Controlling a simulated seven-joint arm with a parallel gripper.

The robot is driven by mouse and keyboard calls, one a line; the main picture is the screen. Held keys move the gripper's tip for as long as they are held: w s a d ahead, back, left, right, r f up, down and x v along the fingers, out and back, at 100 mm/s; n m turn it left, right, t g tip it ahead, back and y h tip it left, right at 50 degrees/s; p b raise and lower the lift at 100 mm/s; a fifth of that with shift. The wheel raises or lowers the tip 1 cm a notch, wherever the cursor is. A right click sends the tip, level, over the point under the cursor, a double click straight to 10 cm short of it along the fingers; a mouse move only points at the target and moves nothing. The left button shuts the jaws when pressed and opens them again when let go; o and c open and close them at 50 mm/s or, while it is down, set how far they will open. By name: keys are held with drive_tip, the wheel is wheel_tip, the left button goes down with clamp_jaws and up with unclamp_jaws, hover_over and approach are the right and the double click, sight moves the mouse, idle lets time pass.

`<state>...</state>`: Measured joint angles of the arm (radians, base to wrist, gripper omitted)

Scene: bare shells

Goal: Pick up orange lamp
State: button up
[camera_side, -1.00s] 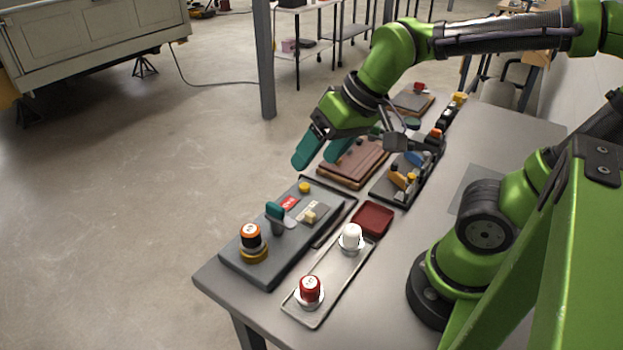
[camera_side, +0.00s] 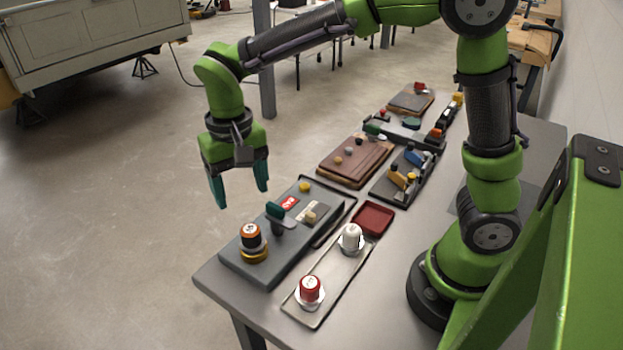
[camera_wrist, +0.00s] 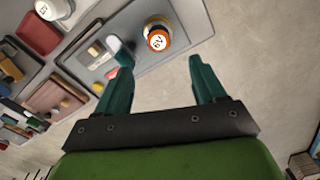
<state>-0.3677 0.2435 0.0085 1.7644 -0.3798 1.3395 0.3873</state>
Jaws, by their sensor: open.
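My gripper (camera_side: 240,200) points down with teal fingers spread apart and empty. It hangs above and beyond the lamp, near the panel's far left edge. The fingers also show in the wrist view (camera_wrist: 158,72), apart from the lamp.
A teal-handled switch (camera_side: 276,214) stands up from the panel near the lamp. A metal tray (camera_side: 327,284) holds a red lamp (camera_side: 310,289) and a white lamp (camera_side: 351,236). A red dish (camera_side: 373,218) and brown board (camera_side: 352,165) lie farther back. Left of the table is open floor.

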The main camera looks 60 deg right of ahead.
sight(250, 229)
wheel_tip(250, 229, down, 6)
drive_tip(key=shift+r, duration=0.1)
drive_tip(key=f, duration=0.5)
drive_tip(key=shift+s, duration=0.25)
drive_tip(key=shift+c, duration=0.2)
drive_tip(key=c, duration=1.1)
